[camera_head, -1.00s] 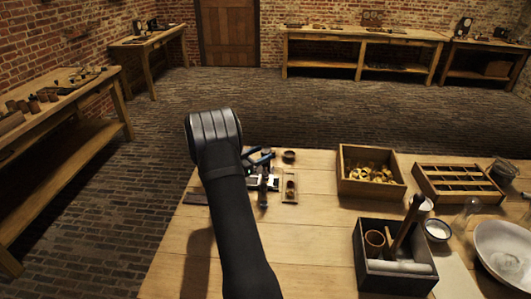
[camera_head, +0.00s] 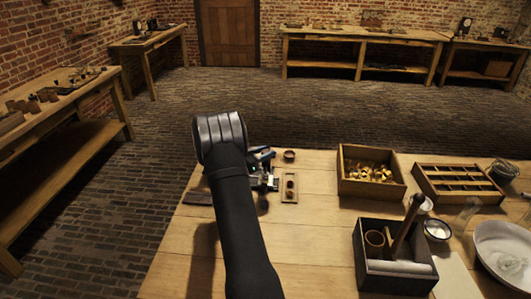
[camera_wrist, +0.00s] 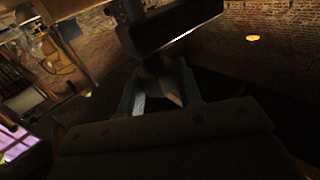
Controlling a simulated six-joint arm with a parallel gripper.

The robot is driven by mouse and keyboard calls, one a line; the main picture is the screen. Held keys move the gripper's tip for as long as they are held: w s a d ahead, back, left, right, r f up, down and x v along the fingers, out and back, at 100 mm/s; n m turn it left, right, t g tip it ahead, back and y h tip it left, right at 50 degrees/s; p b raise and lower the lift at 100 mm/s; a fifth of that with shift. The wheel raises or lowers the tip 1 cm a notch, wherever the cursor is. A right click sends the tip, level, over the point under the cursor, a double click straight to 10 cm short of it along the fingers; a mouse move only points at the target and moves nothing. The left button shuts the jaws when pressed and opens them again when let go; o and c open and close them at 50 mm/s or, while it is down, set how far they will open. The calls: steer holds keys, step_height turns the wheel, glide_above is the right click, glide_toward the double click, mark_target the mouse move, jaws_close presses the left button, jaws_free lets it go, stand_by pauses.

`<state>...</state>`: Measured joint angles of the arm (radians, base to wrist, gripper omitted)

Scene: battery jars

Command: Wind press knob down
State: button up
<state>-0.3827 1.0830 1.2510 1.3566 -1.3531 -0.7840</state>
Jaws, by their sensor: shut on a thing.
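The small metal press (camera_head: 265,180) stands near the far left edge of the wooden bench, partly hidden by my arm. My gripper (camera_head: 262,155) is at the top of the press, with its blue fingers partly covered by my wrist. In the wrist view my gripper (camera_wrist: 157,98) is shut on a dim, greyish part between its fingers, which I take to be the press knob (camera_wrist: 156,76). A dark block (camera_wrist: 170,30) of the press sits just beyond it. The view is dark, so the knob's shape and height are hard to tell.
A small tray (camera_head: 290,198) with round brown pieces lies right of the press, and a small cup (camera_head: 289,155) stands behind it. A crate of brass parts (camera_head: 345,185), a divided tray (camera_head: 430,190) and a dark tool box (camera_head: 375,279) stand farther right. The front middle bench is clear.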

steer(key=shift+m+g+h, duration=0.5)
steer(key=shift+g, duration=0.2)
steer(key=o, duration=1)
steer(key=shift+c, duration=0.2)
steer(key=v, duration=1.7)
steer(key=shift+s, duration=0.2)
steer(key=shift+a+r, duration=0.1)
